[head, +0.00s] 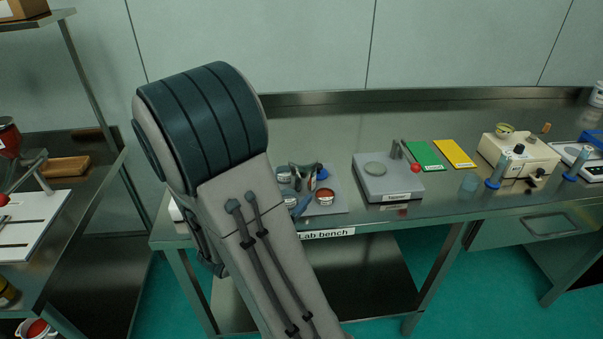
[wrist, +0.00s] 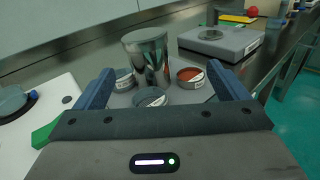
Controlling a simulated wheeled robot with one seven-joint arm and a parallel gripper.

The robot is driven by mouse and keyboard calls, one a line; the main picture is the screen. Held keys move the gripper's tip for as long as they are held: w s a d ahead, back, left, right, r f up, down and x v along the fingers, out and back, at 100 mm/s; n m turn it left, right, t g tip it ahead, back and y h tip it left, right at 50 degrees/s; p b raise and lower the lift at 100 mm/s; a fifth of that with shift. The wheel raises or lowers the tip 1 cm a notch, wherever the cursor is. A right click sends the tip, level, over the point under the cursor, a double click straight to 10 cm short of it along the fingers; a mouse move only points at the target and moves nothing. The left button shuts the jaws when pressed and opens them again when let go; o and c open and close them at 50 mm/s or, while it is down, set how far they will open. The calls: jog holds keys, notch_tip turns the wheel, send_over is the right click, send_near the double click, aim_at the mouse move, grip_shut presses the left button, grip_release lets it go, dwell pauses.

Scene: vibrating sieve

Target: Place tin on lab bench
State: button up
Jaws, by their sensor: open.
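A tall shiny metal tin (wrist: 148,58) stands upright in the wrist view, between the lines of my two blue fingers. Shallow labelled tins are around it: one with orange-red contents (wrist: 190,77) at right, one at left (wrist: 123,79), and one nearer me (wrist: 151,97). The orange-red tin also shows in the head view (head: 324,195). My gripper (wrist: 161,68) is open, with clear gaps between both fingers and the tall tin. I cannot tell how far the fingertips reach along it. In the head view my arm hides much of this area of the lab bench (head: 370,219).
A grey tapper (head: 388,183) with a red knob stands right of the tins. Green (head: 425,156) and yellow (head: 454,153) mats lie beyond it, then a cream device (head: 518,155). A white board (wrist: 45,115) is at left in the wrist view.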

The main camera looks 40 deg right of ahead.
aim_at(304, 162)
jog(key=shift+w+a+f+n+t, duration=0.2)
jog(key=shift+w+n+t, duration=0.3)
jog(key=shift+n+t, duration=0.1)
jog(key=shift+w+d, duration=0.1)
jog(key=shift+w, duration=0.15)
jog(key=p+x, duration=0.2)
jog(key=x, duration=1.1)
jog(key=shift+w+d+f, duration=0.15)
jog(key=shift+w, duration=0.1)
jog(key=shift+c, duration=0.3)
jog(key=c, duration=1.3)
